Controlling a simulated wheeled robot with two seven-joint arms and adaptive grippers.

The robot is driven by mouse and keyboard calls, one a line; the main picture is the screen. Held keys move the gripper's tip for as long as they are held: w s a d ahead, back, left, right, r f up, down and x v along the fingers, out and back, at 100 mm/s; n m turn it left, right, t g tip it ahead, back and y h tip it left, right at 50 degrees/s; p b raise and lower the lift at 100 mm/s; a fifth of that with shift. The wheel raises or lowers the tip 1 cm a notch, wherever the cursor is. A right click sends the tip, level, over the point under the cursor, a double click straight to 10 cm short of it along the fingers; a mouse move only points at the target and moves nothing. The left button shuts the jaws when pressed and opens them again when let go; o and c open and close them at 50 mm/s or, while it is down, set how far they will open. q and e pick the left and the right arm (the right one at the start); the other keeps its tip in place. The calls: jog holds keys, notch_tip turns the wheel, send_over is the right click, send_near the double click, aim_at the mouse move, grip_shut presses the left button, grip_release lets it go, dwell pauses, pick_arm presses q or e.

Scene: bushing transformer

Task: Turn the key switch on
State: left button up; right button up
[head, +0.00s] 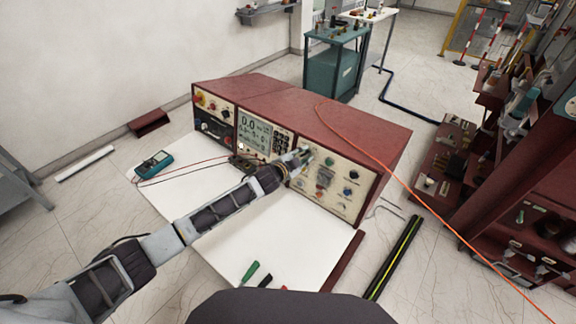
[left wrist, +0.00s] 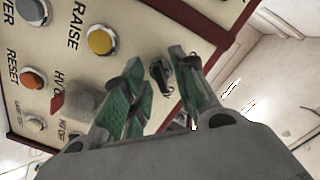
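The key switch (left wrist: 161,76), small and dark with a key in it, sits on the cream control panel (left wrist: 60,55) near its red edge in the left wrist view. My left gripper (left wrist: 160,82) is open, its green-padded fingers on either side of the key switch. I cannot tell whether either finger touches it. In the head view my left gripper (head: 304,155) is at the upper left part of the right-hand panel (head: 345,201) of the dark red console (head: 350,125), and the key switch is hidden there. My right gripper is not in view.
In the left wrist view a yellow button (left wrist: 100,40) and an orange button (left wrist: 33,78) are near the fingers. A white worktop (head: 300,240) lies before the console, holding a multimeter (head: 153,163) and green-handled tool (head: 250,271). An orange cable (head: 385,170) crosses the console top.

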pick_arm(q)
jog(key=v, duration=1)
jog(key=shift+s+a, duration=0.15)
jog(key=shift+s, duration=0.2)
dwell(0.7)
